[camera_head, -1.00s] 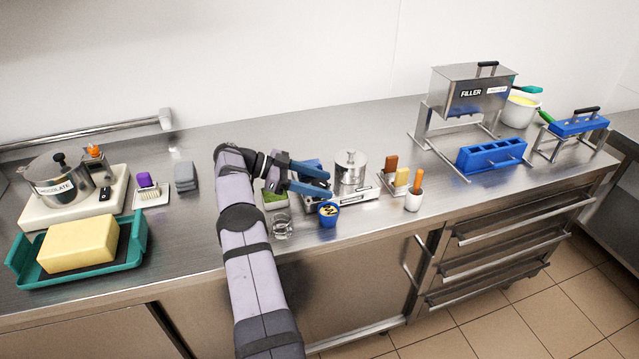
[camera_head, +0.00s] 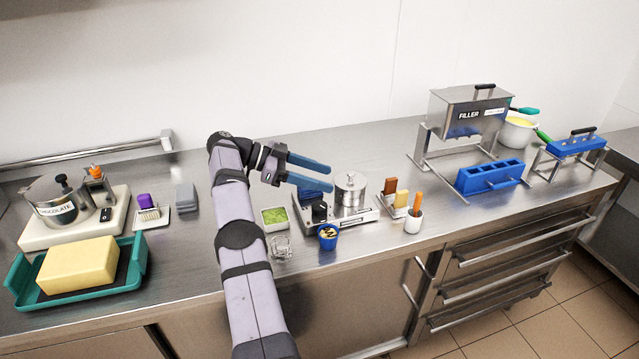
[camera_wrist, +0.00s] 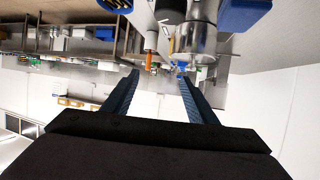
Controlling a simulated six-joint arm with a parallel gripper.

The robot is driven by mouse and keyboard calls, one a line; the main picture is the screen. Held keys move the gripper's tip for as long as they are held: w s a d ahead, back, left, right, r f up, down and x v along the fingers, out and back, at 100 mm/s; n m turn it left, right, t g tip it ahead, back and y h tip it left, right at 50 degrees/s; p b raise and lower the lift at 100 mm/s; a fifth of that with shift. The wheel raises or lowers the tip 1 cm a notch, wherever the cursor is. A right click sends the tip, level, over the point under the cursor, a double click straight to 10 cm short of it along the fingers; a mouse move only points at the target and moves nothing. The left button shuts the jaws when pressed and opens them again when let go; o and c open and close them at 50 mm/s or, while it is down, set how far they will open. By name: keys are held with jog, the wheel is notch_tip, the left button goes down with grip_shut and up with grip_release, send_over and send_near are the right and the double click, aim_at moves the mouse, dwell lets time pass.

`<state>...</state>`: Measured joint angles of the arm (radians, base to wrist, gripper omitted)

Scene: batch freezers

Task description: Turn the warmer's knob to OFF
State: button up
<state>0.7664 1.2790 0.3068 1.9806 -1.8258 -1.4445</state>
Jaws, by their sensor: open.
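The warmer (camera_head: 366,215) looks to be the low steel unit at mid-counter, with a lidded steel pot (camera_head: 350,190) on it. A black knob (camera_head: 319,211) stands at its left front; its pointer direction and any OFF mark are too small to read. My gripper (camera_head: 331,177) is open and empty, raised above the warmer and apart from the knob, its blue fingers pointing right. In the wrist view, my two fingers (camera_wrist: 159,75) stand apart with nothing between them. The steel pot (camera_wrist: 197,40) and a black round part, probably the knob (camera_wrist: 171,11), show beyond them.
A blue cup (camera_head: 327,237), a glass (camera_head: 281,247) and a green-filled tray (camera_head: 275,218) sit close around the warmer's left front. An orange-handled tool stands in a white cup (camera_head: 413,221) at right.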

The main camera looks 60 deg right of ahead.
jog(key=shift+r, duration=0.15)
notch_tip(320, 180, up, 7)
jog(key=p, duration=0.4)
send_over(319, 209)
jog(key=w, duration=0.3)
notch_tip(319, 209, up, 4)
jog(key=w+a+n+h+p, duration=0.1)
jog(key=a+n+p, duration=0.1)
jog(key=s+f+n+t+h, duration=0.1)
jog(key=f+n, duration=0.1)
jog(key=f, duration=0.2)
jog(key=a+f+n+h+p, duration=0.1)
jog(key=f+n, duration=0.1)
jog(key=f, duration=0.3)
jog(key=s+a+f+n+t+h+p, duration=0.1)
jog(key=f+n+h, duration=0.1)
jog(key=f, duration=0.3)
jog(key=shift+s+a+t, duration=0.2)
jog(key=shift+s+t, duration=0.1)
notch_tip(319, 209, down, 2)
jog(key=shift+w+a+f+t, duration=0.15)
jog(key=shift+f+t, duration=0.1)
jog(key=shift+t, duration=0.25)
jog(key=shift+w+d+f+m+t, duration=0.3)
jog(key=shift+w+f+m+t, duration=0.3)
jog(key=shift+w, duration=0.3)
jog(key=shift+w+f, duration=0.15)
jog(key=shift+f, duration=0.1)
jog(key=shift+m, duration=0.4)
